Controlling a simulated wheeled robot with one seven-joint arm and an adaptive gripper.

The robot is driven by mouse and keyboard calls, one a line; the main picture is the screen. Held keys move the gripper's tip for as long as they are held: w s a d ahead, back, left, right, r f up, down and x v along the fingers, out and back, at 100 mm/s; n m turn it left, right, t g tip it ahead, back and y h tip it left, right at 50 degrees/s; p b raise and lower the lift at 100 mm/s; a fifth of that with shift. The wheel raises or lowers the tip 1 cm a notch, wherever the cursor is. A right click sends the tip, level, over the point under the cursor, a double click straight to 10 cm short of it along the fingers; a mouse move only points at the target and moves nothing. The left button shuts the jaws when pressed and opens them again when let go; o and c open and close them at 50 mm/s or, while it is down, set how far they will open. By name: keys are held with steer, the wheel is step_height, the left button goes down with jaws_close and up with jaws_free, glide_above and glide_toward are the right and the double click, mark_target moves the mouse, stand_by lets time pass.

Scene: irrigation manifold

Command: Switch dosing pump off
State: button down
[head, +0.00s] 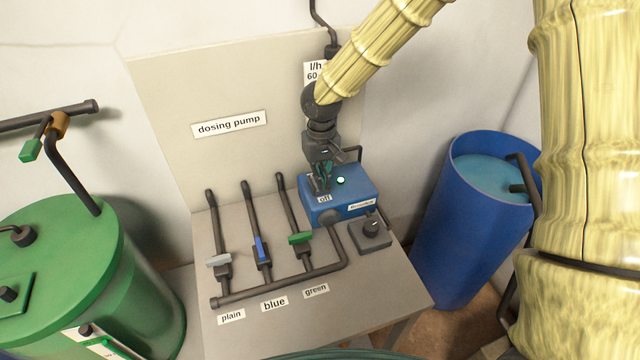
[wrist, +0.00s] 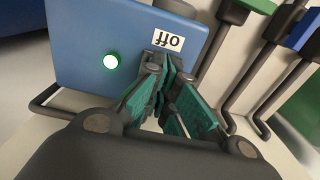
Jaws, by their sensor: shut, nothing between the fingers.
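The dosing pump (head: 336,203) is a blue box on the grey bench under the "dosing pump" sign. A lamp (head: 340,181) on its top glows green; the lamp also shows lit in the wrist view (wrist: 113,62). In the wrist view my fingers (wrist: 165,75) cover the spot below the label, so any switch there is hidden. I cannot tell whether they touch it.
Three valves with grey (head: 219,260), blue (head: 261,248) and green (head: 300,238) handles stand left of the pump. A blue barrel (head: 462,225) stands right, a green tank (head: 140,290) left.

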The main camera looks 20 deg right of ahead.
steer(key=shift+f, duration=0.25)
steer(key=shift+r+p, duration=2.5)
steer(key=shift+r, duration=1.05)
